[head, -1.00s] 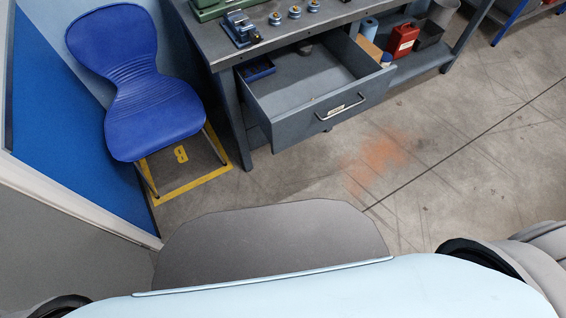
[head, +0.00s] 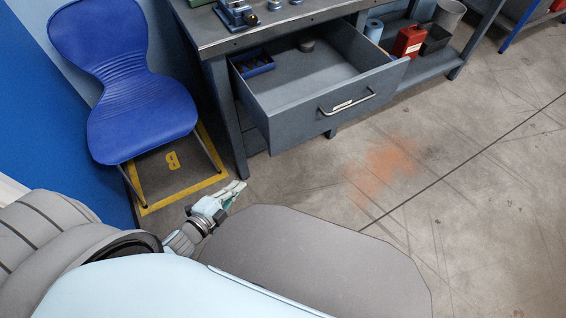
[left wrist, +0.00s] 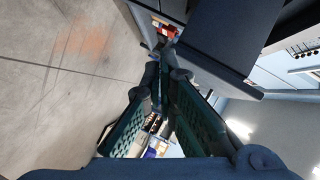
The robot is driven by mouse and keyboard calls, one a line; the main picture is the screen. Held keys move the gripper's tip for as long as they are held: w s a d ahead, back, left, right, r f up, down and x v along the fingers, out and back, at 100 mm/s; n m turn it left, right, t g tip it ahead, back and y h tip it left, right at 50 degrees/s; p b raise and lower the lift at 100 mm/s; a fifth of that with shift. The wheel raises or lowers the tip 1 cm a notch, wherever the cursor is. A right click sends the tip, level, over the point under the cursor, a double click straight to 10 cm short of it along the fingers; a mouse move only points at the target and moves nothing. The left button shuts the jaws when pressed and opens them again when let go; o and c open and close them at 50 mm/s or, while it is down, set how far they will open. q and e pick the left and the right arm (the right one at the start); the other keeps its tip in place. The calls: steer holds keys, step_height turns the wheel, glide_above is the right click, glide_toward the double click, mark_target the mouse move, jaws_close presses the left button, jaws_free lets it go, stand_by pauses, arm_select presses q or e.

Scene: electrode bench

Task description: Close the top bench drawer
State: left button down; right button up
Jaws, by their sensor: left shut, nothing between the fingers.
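The top bench drawer (head: 325,105) is pulled well out of the grey workbench (head: 225,42), in the head view. Its grey front carries a silver bar handle (head: 348,103) and a small label. Inside lie a blue tray (head: 254,66) at the left and a small round grey object (head: 306,45) at the back. My left gripper (head: 237,187) is shut and empty, low and to the left in front of the drawer, apart from it. Its fingers (left wrist: 163,65) also show in the left wrist view, with a dark panel beyond that I cannot identify surely. My right gripper is not visible.
A blue chair (head: 140,115) stands left of the bench, beside yellow floor tape (head: 185,195). The floor (head: 480,190) right of the drawer is clear.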

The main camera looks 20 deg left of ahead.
arm_select(q)
steer(key=w+d+r+m+t+h+b, duration=0.2)
steer(key=d+r+m+h, duration=0.35)
steer(key=r+m, duration=0.25)
glide_above(276, 146)
steer(key=s+d, duration=0.1)
steer(key=s, duration=0.2)
steer(key=shift+s+d+y, duration=0.2)
steer(key=shift+y, duration=0.05)
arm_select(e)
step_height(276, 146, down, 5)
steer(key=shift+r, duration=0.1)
arm_select(q)
steer(key=shift+r, duration=0.1)
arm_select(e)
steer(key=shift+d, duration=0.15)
